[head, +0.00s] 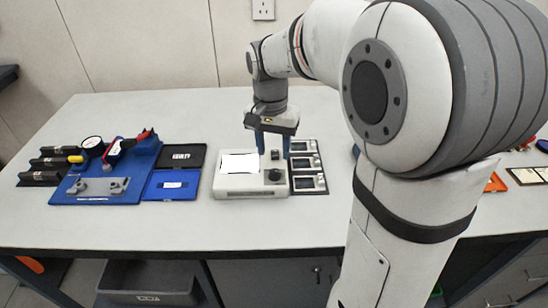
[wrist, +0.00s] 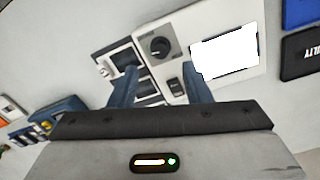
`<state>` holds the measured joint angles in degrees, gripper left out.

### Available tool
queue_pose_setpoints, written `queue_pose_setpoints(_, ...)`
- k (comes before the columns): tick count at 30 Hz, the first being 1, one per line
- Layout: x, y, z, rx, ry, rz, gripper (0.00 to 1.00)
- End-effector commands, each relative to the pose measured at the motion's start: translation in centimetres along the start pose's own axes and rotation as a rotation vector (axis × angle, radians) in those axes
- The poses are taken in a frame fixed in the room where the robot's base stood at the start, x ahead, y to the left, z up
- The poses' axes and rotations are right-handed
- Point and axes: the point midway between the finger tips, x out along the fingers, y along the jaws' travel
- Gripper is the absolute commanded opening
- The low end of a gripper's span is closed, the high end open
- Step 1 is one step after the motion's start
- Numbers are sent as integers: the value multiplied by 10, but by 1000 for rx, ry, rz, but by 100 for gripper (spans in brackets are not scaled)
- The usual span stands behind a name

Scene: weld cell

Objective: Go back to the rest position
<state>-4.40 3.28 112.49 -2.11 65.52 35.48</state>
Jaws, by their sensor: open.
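My gripper (head: 273,142) is open, its two blue fingers pointing down over the right side of a white device with a bright screen and a black knob (head: 238,184). In the wrist view, the fingers of my gripper (wrist: 161,88) are spread apart with nothing visible between them that they hold. The white device (wrist: 190,22) lies below and beyond them there, with its knob and a small dark switch near the fingers. I cannot tell the exact height of the fingertips above it.
Right of the device stands a dark panel with several small grey units (head: 308,166). The front of the white table (head: 150,225) is clear.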

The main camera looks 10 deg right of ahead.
Motion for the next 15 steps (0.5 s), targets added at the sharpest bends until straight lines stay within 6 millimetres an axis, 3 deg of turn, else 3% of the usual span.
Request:
queue_pose_setpoints(4, -15, 0, 0, 0, 1, -1, 44)
queue_pose_setpoints(15, -17, 0, 0, 0, 0, 0, 44)
